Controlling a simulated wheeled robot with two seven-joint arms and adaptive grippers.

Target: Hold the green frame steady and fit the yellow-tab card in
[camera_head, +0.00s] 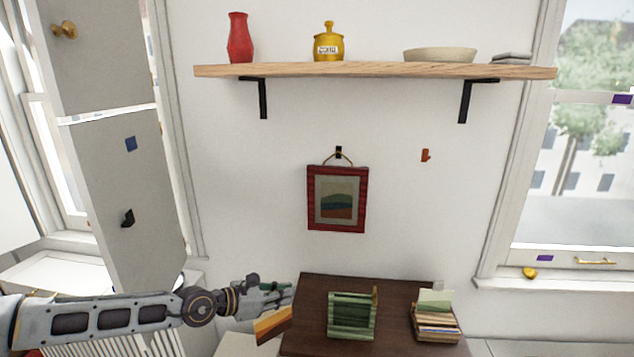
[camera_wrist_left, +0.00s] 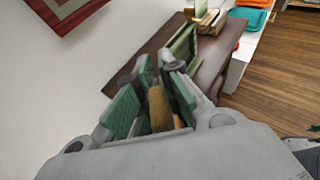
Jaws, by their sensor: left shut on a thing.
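The green frame (camera_head: 352,317) stands on the dark table, with a small yellowish-brown upright piece (camera_head: 375,292) at its right back corner. It also shows in the left wrist view (camera_wrist_left: 183,44). My left gripper (camera_head: 290,290) is at the table's left edge, left of the frame and apart from it. It is shut on an orange-brown flat piece (camera_head: 272,326), which also shows between its green-padded fingers in the wrist view (camera_wrist_left: 158,106). I cannot tell whether this piece is the yellow-tab card. A pale green card (camera_head: 435,299) stands at the stack on the right. My right gripper is out of view.
A stack of books or cards (camera_head: 436,324) sits on the dark table (camera_head: 315,283), right of the frame. A red-framed picture (camera_head: 337,170) hangs on the wall above. A wooden shelf (camera_head: 370,70) runs higher up. The tabletop between frame and stack is clear.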

